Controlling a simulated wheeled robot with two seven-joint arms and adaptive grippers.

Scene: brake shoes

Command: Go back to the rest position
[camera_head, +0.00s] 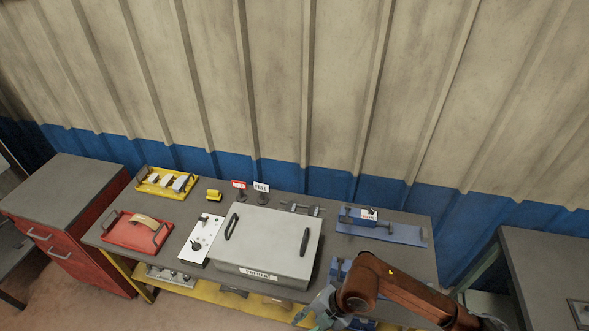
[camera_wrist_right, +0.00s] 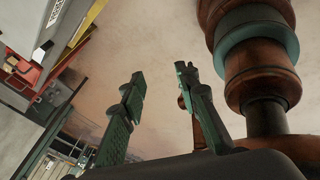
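My right arm (camera_head: 400,292) comes in from the lower right of the head view, bent at the front right of the workbench (camera_head: 412,256). My right gripper (camera_head: 318,312) hangs at the bench's front edge, partly cut off by the picture's bottom. In the right wrist view my right gripper (camera_wrist_right: 160,95) has its two green fingers wide apart with nothing between them. The floor shows behind them. My left gripper and arm are not in the head view.
The bench holds a grey PREHEAT box (camera_head: 268,240), a red tray (camera_head: 138,232) with a brake shoe, a yellow tray (camera_head: 167,182), a white control panel (camera_head: 202,240) and a blue fixture (camera_head: 380,227). A red cabinet (camera_head: 65,215) stands left; another table (camera_head: 550,270) stands right.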

